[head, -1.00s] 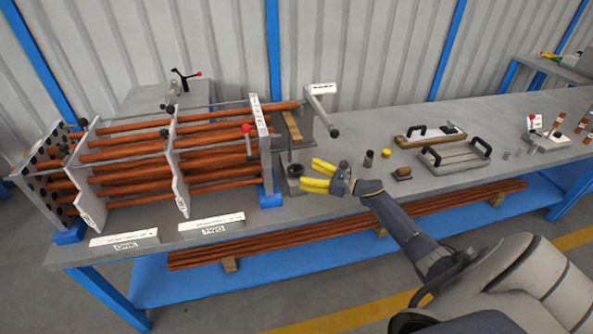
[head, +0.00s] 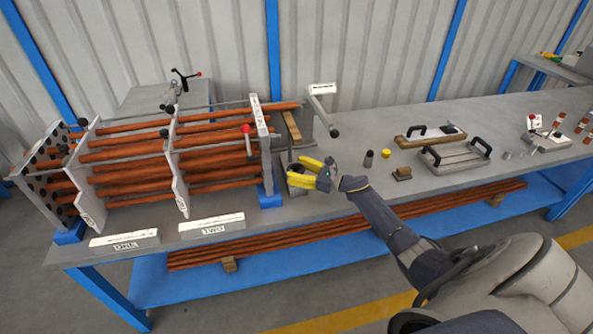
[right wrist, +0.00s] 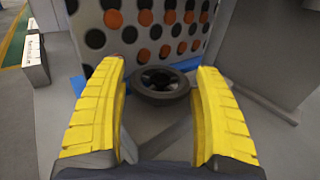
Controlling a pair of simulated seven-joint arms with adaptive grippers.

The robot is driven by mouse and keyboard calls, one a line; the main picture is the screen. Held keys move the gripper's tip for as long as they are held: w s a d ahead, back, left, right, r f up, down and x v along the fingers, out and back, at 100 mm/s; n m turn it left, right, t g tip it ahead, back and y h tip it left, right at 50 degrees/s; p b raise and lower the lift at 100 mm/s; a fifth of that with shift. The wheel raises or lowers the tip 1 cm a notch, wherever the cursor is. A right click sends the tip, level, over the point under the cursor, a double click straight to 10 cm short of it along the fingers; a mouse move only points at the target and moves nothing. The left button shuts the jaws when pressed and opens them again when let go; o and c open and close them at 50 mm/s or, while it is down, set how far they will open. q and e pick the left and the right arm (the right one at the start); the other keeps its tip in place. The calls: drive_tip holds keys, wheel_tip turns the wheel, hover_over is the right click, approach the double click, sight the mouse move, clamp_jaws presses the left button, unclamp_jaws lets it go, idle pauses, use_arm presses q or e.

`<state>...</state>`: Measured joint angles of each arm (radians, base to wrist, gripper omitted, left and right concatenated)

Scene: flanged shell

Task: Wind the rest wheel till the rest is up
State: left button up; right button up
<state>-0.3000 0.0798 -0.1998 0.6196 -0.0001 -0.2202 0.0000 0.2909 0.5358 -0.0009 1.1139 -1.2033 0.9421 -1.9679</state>
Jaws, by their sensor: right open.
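The rest wheel (right wrist: 160,84) is a dark round handwheel with spokes and a hub. In the right wrist view it lies beyond and between my spread yellow fingertips, close to the tube plate's foot. My right gripper (right wrist: 160,70) is open and empty around that line of sight; I cannot tell if a finger touches the rim. In the head view my right gripper (head: 298,171) is at the right end of the tube bundle (head: 130,160) and covers most of the wheel. The rest itself I cannot make out clearly. My left gripper is not in view.
The perforated end plate (right wrist: 150,30) stands just behind the wheel. A red-knobbed lever (head: 247,129) and a crank handle (head: 325,110) stand near. Handled blocks (head: 455,153) and small cylinders (head: 369,160) lie to the right. Two labelled strips (head: 125,240) lie at the front edge.

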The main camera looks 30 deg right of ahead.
clamp_jaws()
idle(0.3)
drive_tip(key=shift+f, duration=0.15)
idle(0.7)
